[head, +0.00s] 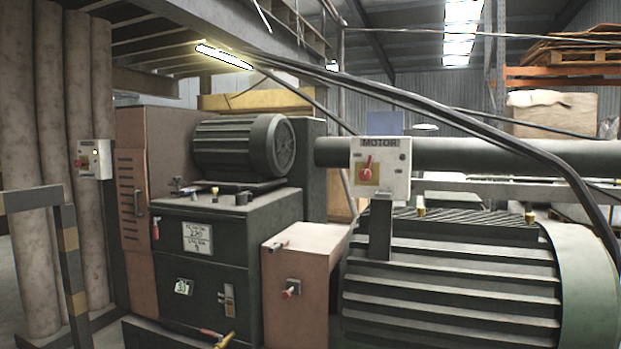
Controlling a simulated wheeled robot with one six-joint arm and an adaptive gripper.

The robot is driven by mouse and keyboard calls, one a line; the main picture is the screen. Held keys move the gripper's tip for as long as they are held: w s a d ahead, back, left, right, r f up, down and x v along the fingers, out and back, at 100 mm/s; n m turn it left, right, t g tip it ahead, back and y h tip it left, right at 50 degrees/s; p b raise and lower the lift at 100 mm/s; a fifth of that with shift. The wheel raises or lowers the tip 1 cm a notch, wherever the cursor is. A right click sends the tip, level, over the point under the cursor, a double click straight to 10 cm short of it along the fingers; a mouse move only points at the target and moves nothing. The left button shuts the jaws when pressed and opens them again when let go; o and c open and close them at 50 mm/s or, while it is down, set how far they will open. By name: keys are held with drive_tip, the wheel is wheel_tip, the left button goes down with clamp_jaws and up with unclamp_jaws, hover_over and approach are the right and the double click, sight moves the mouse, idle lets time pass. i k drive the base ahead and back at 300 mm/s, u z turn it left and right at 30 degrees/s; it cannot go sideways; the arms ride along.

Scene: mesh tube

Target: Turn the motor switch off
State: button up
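The motor switch is a red rotary handle (367,164) on a yellow plate, fixed to a pale switch box (397,180) labelled "MOTOR". The handle stands roughly upright, tilted slightly to the right. The small markings around it are too small to read. My gripper is not in this view.
A second box with a red switch (95,160) is at the far left, behind a striped railing (67,250). A green machine (205,270) with a motor on top and a pinkish cabinet (300,285) stand left of the switch. Black cables (480,122) cross overhead.

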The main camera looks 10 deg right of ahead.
sight(365, 175)
drive_tip(key=u, duration=1.25)
drive_tip(key=i, duration=1.05)
drive_tip(key=z, duration=1.85)
